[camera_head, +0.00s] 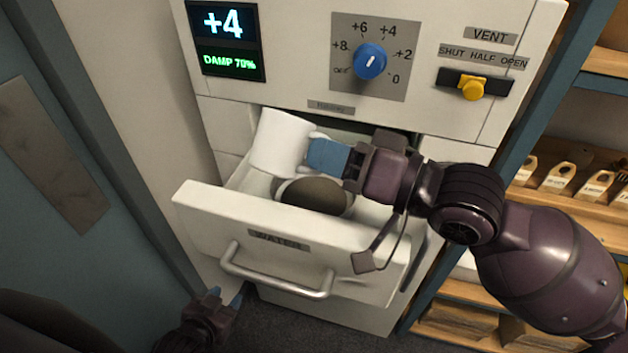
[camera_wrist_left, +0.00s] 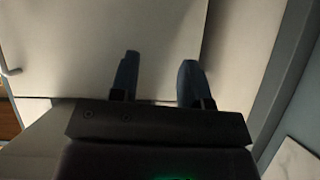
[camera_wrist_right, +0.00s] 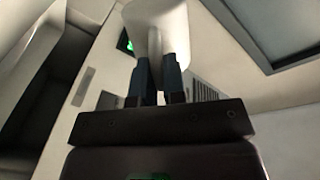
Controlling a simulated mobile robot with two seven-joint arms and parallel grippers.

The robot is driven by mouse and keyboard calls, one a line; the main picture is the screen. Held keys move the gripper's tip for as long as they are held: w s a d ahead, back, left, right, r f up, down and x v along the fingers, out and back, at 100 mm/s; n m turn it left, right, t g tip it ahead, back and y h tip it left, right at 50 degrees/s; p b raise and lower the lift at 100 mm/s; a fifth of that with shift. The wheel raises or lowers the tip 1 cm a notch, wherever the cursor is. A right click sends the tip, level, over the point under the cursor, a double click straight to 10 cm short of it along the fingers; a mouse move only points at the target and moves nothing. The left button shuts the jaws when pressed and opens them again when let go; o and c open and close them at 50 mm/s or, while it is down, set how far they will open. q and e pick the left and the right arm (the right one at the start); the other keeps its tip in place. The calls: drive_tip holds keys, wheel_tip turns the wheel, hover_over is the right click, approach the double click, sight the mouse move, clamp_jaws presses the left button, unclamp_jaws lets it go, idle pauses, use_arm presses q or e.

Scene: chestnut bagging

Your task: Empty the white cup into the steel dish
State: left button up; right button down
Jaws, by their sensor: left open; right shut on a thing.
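The white cup (camera_head: 281,143) is tilted on its side above the open drawer in the head view. My right gripper (camera_head: 322,155) is shut on the cup. The cup (camera_wrist_right: 158,25) also shows at the fingertips of my right gripper (camera_wrist_right: 157,75) in the right wrist view. The steel dish (camera_head: 313,194) sits in the drawer below the cup, its rim partly visible around a dark brownish surface. The cup's inside is hidden. My left gripper (camera_head: 232,298) is low, left of the drawer handle, and open and empty in the left wrist view (camera_wrist_left: 155,78).
The open drawer (camera_head: 195,198) is labelled WATER and has a metal handle (camera_head: 277,284). Above it are a blue dial (camera_head: 369,62), a yellow vent slider (camera_head: 473,88) and a display (camera_head: 226,40). Wooden shelves (camera_head: 585,214) with tagged items stand at right.

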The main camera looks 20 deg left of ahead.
drive_tip(key=shift+s+r+n+p, duration=0.2)
drive_tip(key=shift+r+n+p, duration=0.4)
drive_tip(key=shift+r, duration=0.35)
drive_tip(key=shift+s+a+f+n, duration=0.15)
drive_tip(key=shift+s+f+n, duration=0.35)
drive_tip(key=shift+n, duration=0.1)
use_arm(q)
drive_tip(key=shift+s+a+r+g+p, duration=0.1)
drive_tip(key=shift+s+r+g+p, duration=0.2)
drive_tip(key=shift+s+r+p, duration=0.45)
use_arm(e)
drive_tip(key=shift+s+a+r+n, duration=0.25)
drive_tip(key=shift+s+r+n, duration=0.75)
drive_tip(key=shift+n, duration=0.5)
drive_tip(key=shift+s+a+r+n, duration=0.2)
drive_tip(key=shift+s+r+n, duration=0.75)
drive_tip(key=shift+n, duration=0.55)
